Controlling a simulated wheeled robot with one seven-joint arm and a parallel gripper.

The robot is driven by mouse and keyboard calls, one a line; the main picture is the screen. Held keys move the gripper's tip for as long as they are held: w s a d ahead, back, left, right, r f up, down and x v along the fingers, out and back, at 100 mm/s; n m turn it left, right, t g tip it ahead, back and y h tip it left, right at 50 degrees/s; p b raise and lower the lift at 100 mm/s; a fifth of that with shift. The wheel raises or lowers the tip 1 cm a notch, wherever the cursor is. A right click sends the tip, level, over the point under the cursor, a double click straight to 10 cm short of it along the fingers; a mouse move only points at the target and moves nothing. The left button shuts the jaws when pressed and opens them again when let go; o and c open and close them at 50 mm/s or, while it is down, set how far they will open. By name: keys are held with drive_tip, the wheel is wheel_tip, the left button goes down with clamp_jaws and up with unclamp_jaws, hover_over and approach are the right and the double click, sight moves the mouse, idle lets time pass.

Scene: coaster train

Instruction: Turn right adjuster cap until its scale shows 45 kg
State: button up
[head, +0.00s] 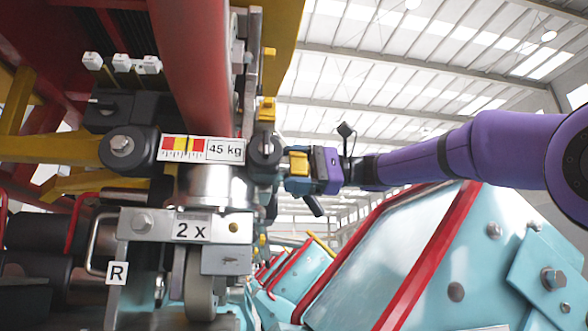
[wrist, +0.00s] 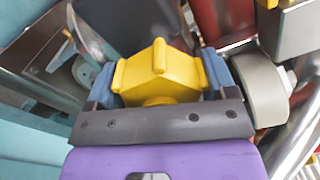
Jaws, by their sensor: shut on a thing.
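The yellow adjuster cap (head: 298,162) shows in the head view at the right side of the wheel assembly. In the wrist view the faceted yellow cap (wrist: 160,72) fills the space between the blue fingers of my gripper (wrist: 162,88). My gripper (head: 292,174) is shut on it, reaching in from the right. A white plate with red and yellow bands (head: 184,149) and a "45 kg" label (head: 226,150) sit left of the cap. I cannot make out a pointer reading on the bands.
An "R" tag (head: 117,273) and a "2 X" plate (head: 192,228) mark the wheel assembly. A light-blue car body with red edges (head: 370,255) lies below my arm. A grey wheel (wrist: 262,88) and a metal tube (wrist: 303,135) are close on the right in the wrist view.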

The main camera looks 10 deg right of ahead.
drive_tip(key=o, duration=0.9)
drive_tip(key=shift+c, duration=0.2)
drive_tip(key=d, duration=0.7)
drive_tip(key=shift+d, duration=0.3)
